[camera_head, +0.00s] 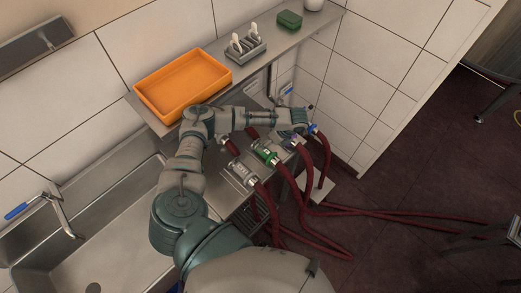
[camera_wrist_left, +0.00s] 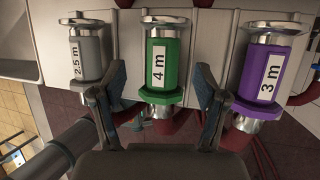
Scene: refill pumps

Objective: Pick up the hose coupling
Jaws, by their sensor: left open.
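Three hose couplings hang in a row in the left wrist view: a grey one labelled 2.5 m (camera_wrist_left: 87,55), a green one labelled 4 m (camera_wrist_left: 162,66) in the middle, and a purple one labelled 3 m (camera_wrist_left: 262,70). The green coupling also shows in the head view (camera_head: 266,156). My left gripper (camera_wrist_left: 160,80) is open, with one finger to each side of the green coupling. Visible gaps separate the fingers from it in the picture; the depth between them is hard to tell. The task does not say which coupling it means. My right gripper is not in view.
Dark red hoses (camera_head: 318,232) run from the couplings down across the floor. A sink (camera_head: 120,215) lies to the left.

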